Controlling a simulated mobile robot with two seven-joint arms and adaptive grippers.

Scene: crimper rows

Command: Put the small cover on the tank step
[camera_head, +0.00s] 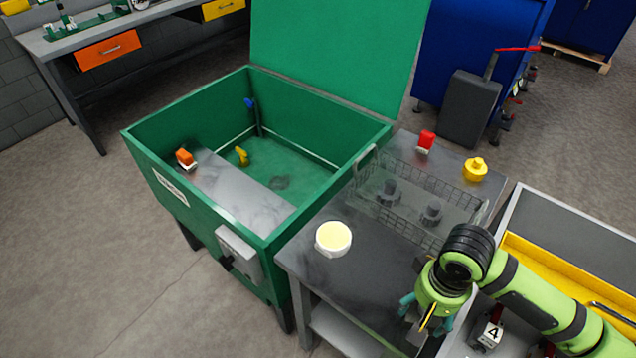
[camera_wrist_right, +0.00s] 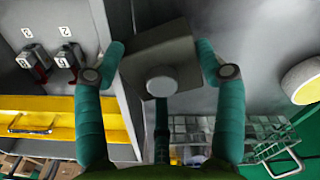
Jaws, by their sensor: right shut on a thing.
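A grey square cover with a round knob (camera_wrist_right: 160,78) is between the fingers of my right gripper (camera_wrist_right: 161,60), which is shut on it, in the right wrist view. The green tank (camera_head: 190,212) stands open to the left, apart from the gripper. Its grey metal step (camera_head: 240,192) carries an orange-topped piece with a pale base (camera_head: 186,158) at its far left end. My left gripper is not in view.
On the side table (camera_head: 300,262) are a round cream-topped pot (camera_head: 333,238), a wire basket (camera_head: 400,229) with grey knobbed pieces, a red-topped piece (camera_head: 426,141) and a yellow piece (camera_head: 475,169). The tank's raised lid (camera_head: 335,55) stands behind. The step's near part is clear.

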